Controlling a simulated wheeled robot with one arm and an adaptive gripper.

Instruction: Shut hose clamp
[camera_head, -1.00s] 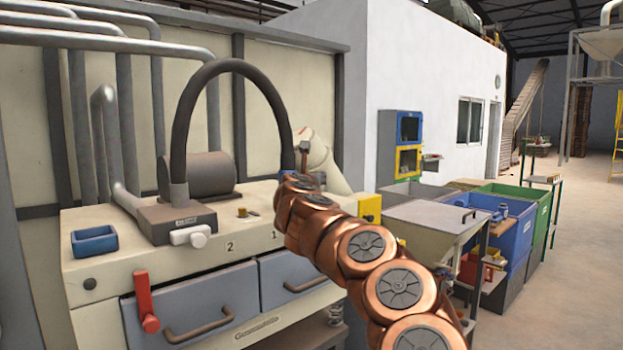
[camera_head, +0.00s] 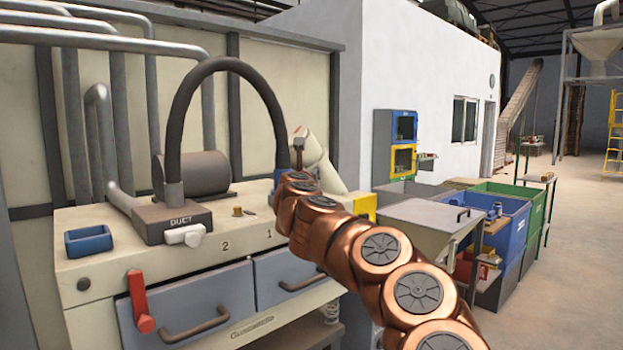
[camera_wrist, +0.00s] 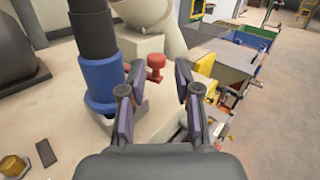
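A black hose (camera_head: 222,64) arches from the block marked DUCT (camera_head: 178,222) to a spot behind my arm. In the wrist view its lower end (camera_wrist: 92,30) carries a blue cuff (camera_wrist: 102,80) and stands upright on the machine top. A red knob (camera_wrist: 156,66) stands just right of the cuff; I cannot tell whether it belongs to the hose clamp. My gripper (camera_wrist: 155,92) is open and empty. Its left fingers are close beside the blue cuff, and the red knob shows beyond the gap. In the head view my arm hides most of this spot.
The machine top (camera_head: 110,262) bears a blue tray (camera_head: 88,240), a white lever (camera_head: 185,235) and a brass fitting (camera_head: 238,211). A red lever (camera_head: 138,300) hangs on its front. A yellow box (camera_head: 362,206) and a grey hopper (camera_head: 425,220) stand right of my arm.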

